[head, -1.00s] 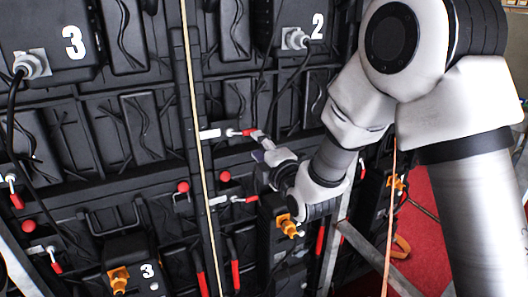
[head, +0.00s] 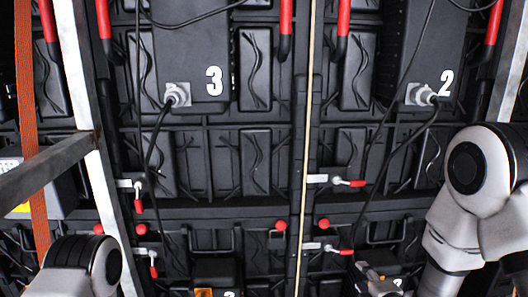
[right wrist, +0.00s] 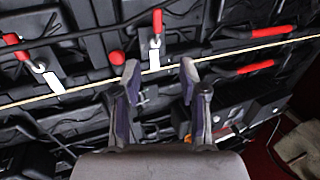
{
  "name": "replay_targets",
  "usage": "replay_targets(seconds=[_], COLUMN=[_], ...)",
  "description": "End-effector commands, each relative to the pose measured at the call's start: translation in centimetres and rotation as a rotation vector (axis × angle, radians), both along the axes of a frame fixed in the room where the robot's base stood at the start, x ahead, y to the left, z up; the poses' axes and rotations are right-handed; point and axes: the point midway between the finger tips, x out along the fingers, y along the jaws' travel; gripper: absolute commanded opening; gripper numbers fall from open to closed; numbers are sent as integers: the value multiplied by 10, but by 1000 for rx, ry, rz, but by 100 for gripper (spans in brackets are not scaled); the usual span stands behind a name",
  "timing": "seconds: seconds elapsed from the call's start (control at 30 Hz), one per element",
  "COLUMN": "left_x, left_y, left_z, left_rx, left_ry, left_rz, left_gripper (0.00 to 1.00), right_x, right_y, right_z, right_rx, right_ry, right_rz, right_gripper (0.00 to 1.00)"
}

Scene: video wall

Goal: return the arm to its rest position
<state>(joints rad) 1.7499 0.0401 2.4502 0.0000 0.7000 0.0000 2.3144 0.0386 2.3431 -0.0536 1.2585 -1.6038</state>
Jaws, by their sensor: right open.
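My right arm (head: 470,200) comes in from the right in the head view, white and grey, in front of the black video wall panels. My right gripper (head: 368,274) is small at the lower edge there and partly cut off. In the right wrist view, the right gripper (right wrist: 160,75) has its two fingers well apart, with nothing between them. The wall with its red-handled latches lies behind the fingers; I see no grip on any of it. A rounded joint of my left arm (head: 85,267) shows at the lower left in the head view; its gripper is out of sight.
Black panels marked 3 (head: 200,50) and 2 (head: 420,50) carry cables and grey connectors (head: 178,95). Red-handled latches (head: 350,183) stick out. A metal frame post (head: 92,150) and an orange strap (head: 30,130) stand at the left. A thin pale cord (head: 307,130) hangs mid-wall.

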Motion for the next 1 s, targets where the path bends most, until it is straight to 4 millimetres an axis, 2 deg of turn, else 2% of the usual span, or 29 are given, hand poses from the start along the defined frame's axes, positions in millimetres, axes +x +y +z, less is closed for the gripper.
replay_targets(seconds=[0.03, 0.1, 0.17, 0.2, 0.27, 0.3, 0.37, 0.4, 0.43, 0.5, 0.63, 0.73, 1.0], left_x=[0, 0, 0, 0, 0, 0, 0, 0, 0, 0, 0, 0, 0], left_y=[0, 0, 0, 0, 0, 0, 0, 0, 0, 0, 0, 0, 0], left_z=[0, 0, 0, 0, 0, 0, 0, 0, 0, 0, 0, 0, 0], left_rx=[0, 0, 0, 0, 0, 0, 0, 0, 0, 0, 0, 0, 0], left_ry=[0, 0, 0, 0, 0, 0, 0, 0, 0, 0, 0, 0, 0], left_rz=[0, 0, 0, 0, 0, 0, 0, 0, 0, 0, 0, 0, 0], left_gripper=[66, 66, 66, 66, 66, 66, 66, 66, 66, 66, 66, 66, 66], right_x=[-18, -49, -81, -106, -146, -175, -223, -256, -275, -296, -315, -317, -317], right_y=[0, -1, -2, -2, -3, -3, -4, -4, -5, -5, -5, -5, -5], right_z=[-45, -101, -146, -174, -211, -233, -261, -274, -279, -279, -279, -279, -279], right_rx=[11, 64, 134, 189, 282, 351, 465, 553, 619, 754, 911, 964, 970], right_ry=[104, 253, 387, 480, 619, 713, 852, 937, 982, 1014, 999, 974, 971], right_rz=[-7, -38, -89, -136, -231, -315, -482, -635, -757, -1003, -1320, -1410, -1416], right_gripper=[43, 43, 43, 43, 43, 43, 43, 43, 43, 43, 43, 43, 43])
